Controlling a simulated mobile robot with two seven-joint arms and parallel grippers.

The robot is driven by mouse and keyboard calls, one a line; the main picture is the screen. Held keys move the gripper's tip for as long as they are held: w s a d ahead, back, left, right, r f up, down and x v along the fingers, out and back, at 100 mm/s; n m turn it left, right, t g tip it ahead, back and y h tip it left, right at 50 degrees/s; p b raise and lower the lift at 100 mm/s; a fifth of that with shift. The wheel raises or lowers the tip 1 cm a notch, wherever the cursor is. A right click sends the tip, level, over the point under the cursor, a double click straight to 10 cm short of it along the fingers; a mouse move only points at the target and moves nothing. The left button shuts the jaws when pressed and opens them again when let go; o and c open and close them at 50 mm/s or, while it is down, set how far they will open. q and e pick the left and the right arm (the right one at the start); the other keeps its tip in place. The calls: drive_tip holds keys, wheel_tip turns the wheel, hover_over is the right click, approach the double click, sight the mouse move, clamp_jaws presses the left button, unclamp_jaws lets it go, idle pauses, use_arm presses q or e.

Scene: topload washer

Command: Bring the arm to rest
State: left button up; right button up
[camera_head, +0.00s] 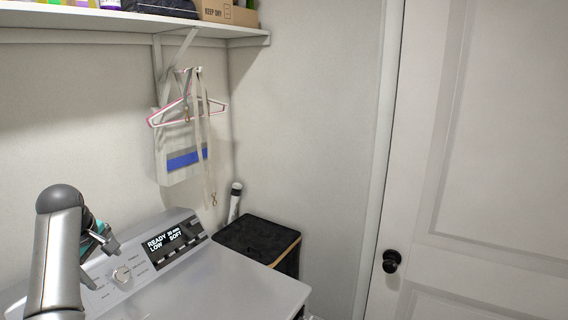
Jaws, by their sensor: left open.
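My left arm comes in from the lower left, and its gripper (108,243) points right, over the left part of the washer's control panel. It is open, with nothing seen between its fingers. It is near the round dial (122,274), but I cannot tell whether it touches the panel. The washer (225,288) is light grey with a flat top, and its lit display (165,243) reads "READY" and "LOW SOFT". My right gripper is not in view.
A dark-topped hamper (257,238) stands behind the washer, by the corner. Hangers (187,108) and a bag (180,165) hang below a wall shelf (120,24). A white door (490,150) with a black knob (391,261) is at right.

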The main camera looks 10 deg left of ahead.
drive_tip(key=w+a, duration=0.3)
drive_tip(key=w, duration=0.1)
use_arm(q)
drive_tip(key=s+d+f+m+y, duration=0.1)
drive_tip(key=s+d+f+m, duration=0.95)
drive_tip(key=f, duration=0.25)
drive_tip(key=s+d+f+m+h, duration=0.25)
drive_tip(key=s+d+m, duration=0.55)
drive_tip(key=s+d, duration=1.05)
wheel_tip(320, 180, down, 33)
drive_tip(key=s+g+b, duration=0.2)
drive_tip(key=b, duration=0.9)
drive_tip(key=s+a+f+b, duration=0.1)
drive_tip(key=s+f+b, duration=0.4)
drive_tip(key=f, duration=0.6)
drive_tip(key=s+a+f+g+b, duration=0.1)
drive_tip(key=s+f+b, duration=0.3)
drive_tip(key=s+f, duration=0.6)
wheel_tip(320, 180, down, 2)
drive_tip(key=shift+s+a+f+m+b, duration=0.15)
drive_tip(key=shift+a+m+b, duration=0.25)
drive_tip(key=shift+a, duration=0.35)
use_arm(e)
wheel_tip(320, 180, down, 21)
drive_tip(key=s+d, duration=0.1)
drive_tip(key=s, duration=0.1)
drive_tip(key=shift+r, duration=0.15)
